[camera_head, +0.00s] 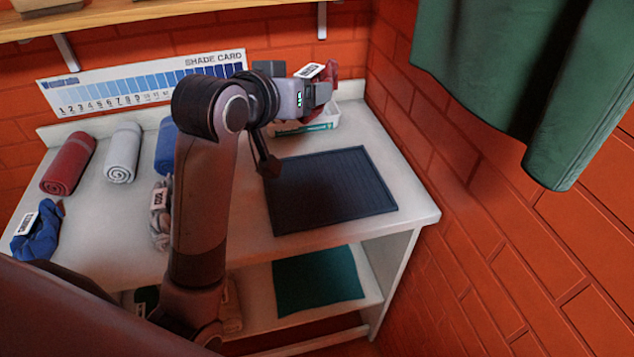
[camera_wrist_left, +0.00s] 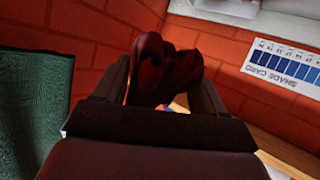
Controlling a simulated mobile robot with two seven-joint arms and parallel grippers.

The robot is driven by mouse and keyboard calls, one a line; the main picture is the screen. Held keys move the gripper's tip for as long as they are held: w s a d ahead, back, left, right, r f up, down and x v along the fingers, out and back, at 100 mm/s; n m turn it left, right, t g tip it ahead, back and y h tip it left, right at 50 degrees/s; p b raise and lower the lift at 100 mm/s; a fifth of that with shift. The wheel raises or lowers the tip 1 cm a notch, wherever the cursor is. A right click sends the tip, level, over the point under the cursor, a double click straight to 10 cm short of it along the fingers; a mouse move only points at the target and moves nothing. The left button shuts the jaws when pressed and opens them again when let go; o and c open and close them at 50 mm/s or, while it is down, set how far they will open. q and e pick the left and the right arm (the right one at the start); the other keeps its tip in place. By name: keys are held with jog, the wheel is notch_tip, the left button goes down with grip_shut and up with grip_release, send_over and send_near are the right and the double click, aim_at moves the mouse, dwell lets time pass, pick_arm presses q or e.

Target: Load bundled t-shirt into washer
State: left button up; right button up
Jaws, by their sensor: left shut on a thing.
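My left gripper (camera_head: 328,86) is shut on a dark red bundled cloth (camera_head: 331,72) with a white tag (camera_head: 309,70). It holds the bundle above the back right of the white table. In the left wrist view the red bundle (camera_wrist_left: 165,68) sits between the two fingers of the left gripper (camera_wrist_left: 165,85). A blue tagged bundle (camera_head: 38,234) and a grey tagged bundle (camera_head: 160,215) lie on the table to the left, the grey one partly hidden by my arm. No washer shows. My right gripper is not in view.
A dark ridged mat (camera_head: 330,190) lies bare on the table (camera_head: 105,215). A white tray (camera_head: 325,117) stands behind it, partly under my gripper. Red (camera_head: 68,164), grey (camera_head: 122,153) and blue (camera_head: 165,148) rolls line the back left. Green cloth (camera_head: 500,70) hangs at right near the brick wall.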

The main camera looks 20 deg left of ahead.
pick_arm(q)
notch_tip(320, 180, down, 19)
jog(key=shift+f, duration=0.15)
dwell(0.5)
jog(key=o, duration=1.1)
jog(key=shift+f, duration=0.15)
jog(key=shift+o, duration=0.2)
